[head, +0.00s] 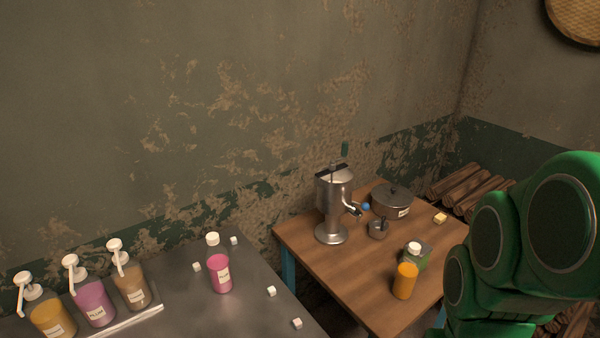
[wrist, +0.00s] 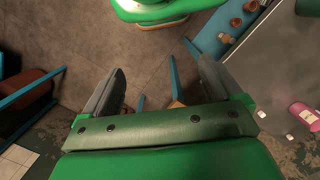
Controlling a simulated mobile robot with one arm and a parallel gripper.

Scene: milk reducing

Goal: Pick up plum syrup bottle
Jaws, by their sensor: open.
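A pink bottle with a white cap and a pale label (head: 219,268) stands upright on the grey metal table. Its label is too small to read surely. A pump bottle with pink-purple contents (head: 94,302) stands further left in a row. In the wrist view a pink bottle (wrist: 303,114) lies at the right edge of the picture, partly cut off, beyond the right finger. My gripper (wrist: 160,88) is open and empty, its two fingers wide apart above the floor. It is apart from the bottle. The head view shows my green arm but not the gripper.
Other pump bottles, yellow (head: 51,314) and brown (head: 132,281), stand left on the metal table (head: 185,300). Small white cubes (head: 271,291) lie around the pink bottle.

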